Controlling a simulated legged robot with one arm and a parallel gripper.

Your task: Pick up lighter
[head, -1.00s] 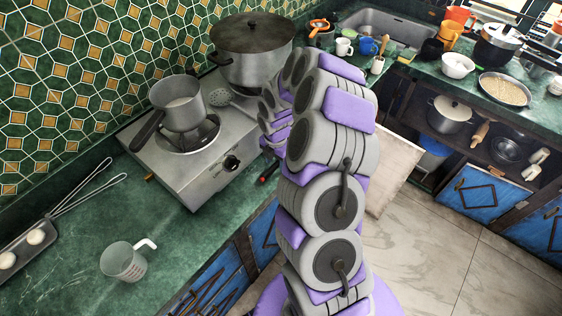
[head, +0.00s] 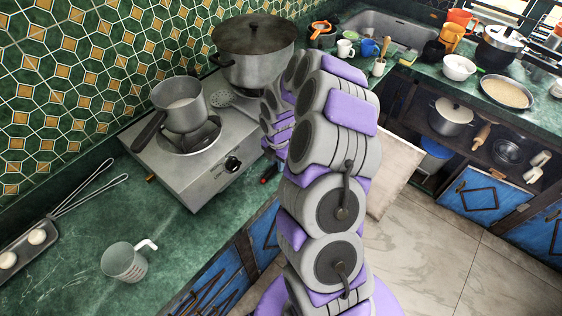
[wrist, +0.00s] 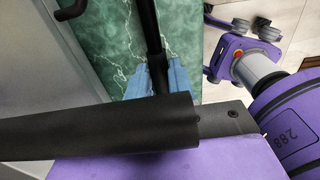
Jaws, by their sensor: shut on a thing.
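What looks like the lighter, a small dark stick with a red end (head: 265,180), shows in the head view just off the front right side of the hotplate (head: 185,150), beside the low end of my arm. My gripper is mostly hidden behind my arm in the head view. In the wrist view, dark parts of my gripper (wrist: 155,100) cross the middle and are shut on the lighter. A thin black rod runs up from there; I cannot tell whether it is part of the lighter. The lighter's full outline is hidden.
A saucepan (head: 180,104) and a large lidded pot (head: 253,50) stand on the hotplate. A measuring cup (head: 125,262) and a tray with eggs (head: 30,245) are on the green counter (head: 75,285). Open tiled floor (head: 440,255) lies to the right.

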